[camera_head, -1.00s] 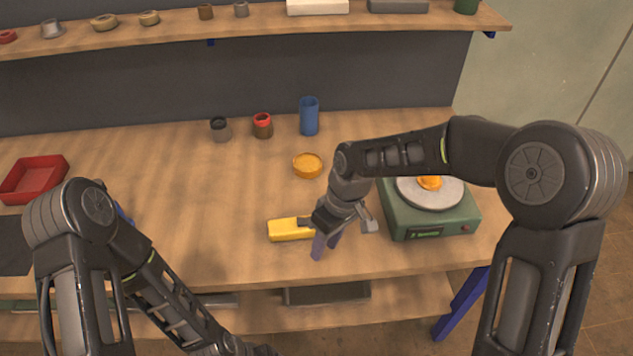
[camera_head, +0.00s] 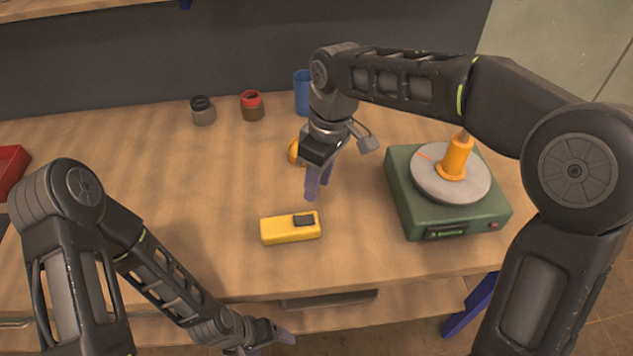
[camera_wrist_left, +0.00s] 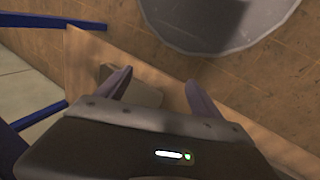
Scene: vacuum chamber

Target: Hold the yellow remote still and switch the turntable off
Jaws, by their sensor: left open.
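The yellow remote (camera_head: 279,231) lies flat on the wooden table with a dark pad (camera_head: 304,220) on its top right. An upright orange part (camera_head: 455,160) sits on the platter. My right gripper (camera_head: 318,188) is above the table behind the remote, clear of it; its fingers overlap, so their gap is unclear. My left gripper (camera_head: 275,340) is low, in front of the table edge; the left wrist view shows its fingers (camera_wrist_left: 158,88) apart and empty.
A blue cup (camera_head: 302,92), a red-topped jar (camera_head: 252,105) and a grey jar (camera_head: 202,110) stand at the back. An orange dish (camera_head: 293,151) is partly hidden by my right gripper. A red tray (camera_head: 10,168) is at far left. The table's left middle is clear.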

